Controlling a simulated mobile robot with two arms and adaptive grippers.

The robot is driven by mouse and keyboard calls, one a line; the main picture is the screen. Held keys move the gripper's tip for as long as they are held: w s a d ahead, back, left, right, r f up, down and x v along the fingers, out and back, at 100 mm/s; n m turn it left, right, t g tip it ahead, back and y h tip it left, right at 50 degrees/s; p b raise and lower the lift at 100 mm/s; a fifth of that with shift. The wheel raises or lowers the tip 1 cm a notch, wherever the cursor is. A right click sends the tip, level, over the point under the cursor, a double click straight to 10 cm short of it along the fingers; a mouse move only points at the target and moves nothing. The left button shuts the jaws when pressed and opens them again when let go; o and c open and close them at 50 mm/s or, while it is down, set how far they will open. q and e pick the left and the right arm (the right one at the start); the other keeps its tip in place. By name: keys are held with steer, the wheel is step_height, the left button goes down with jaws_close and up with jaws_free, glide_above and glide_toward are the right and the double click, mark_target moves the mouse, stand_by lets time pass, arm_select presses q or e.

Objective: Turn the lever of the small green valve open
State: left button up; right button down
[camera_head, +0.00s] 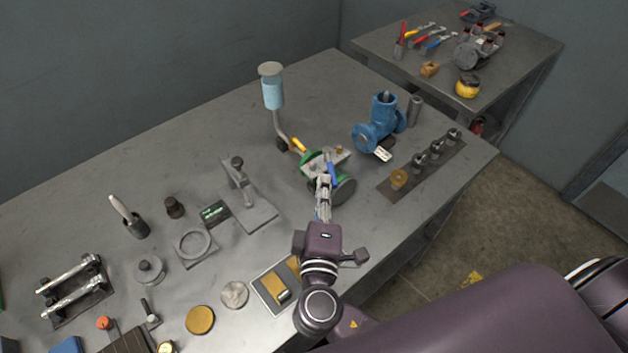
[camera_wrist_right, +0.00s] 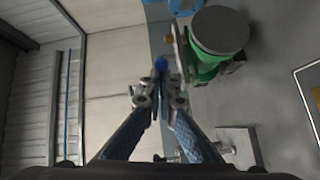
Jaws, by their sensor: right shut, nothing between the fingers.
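The small green valve (camera_head: 312,160) stands on the grey workbench, with round grey end flanges. A blue lever (camera_head: 333,174) shows on its near side and a yellow handle (camera_head: 299,145) at its far left. My right gripper (camera_head: 323,186) is shut and empty, its fingertips at the valve's near side, close to the blue lever. In the right wrist view the green body (camera_wrist_right: 205,68) is right of my fingertips (camera_wrist_right: 161,98), and a blue end (camera_wrist_right: 160,63) shows just beyond them. I cannot tell whether they touch. My left gripper is not in view.
A blue flanged valve (camera_head: 378,125) stands behind right, beside a strip with several fittings (camera_head: 424,160). A cup on a bent pipe (camera_head: 272,92) rises behind the green valve. A clamp stand (camera_head: 250,205) is to the left. The bench's right edge is close.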

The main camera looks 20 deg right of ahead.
steer(key=d+n+y, duration=0.1)
steer(key=y, duration=0.1)
steer(key=shift+s+d+f+n+t+y, duration=0.1)
steer(key=shift+s+d+n+t+y, duration=0.2)
steer(key=shift+s+d+n+t, duration=0.1)
steer(key=shift+d+n+t+y+b, duration=0.3)
steer(key=shift+d+n+y+b, duration=0.65)
steer(key=shift+d+y, duration=0.35)
steer(key=shift+d, duration=0.1)
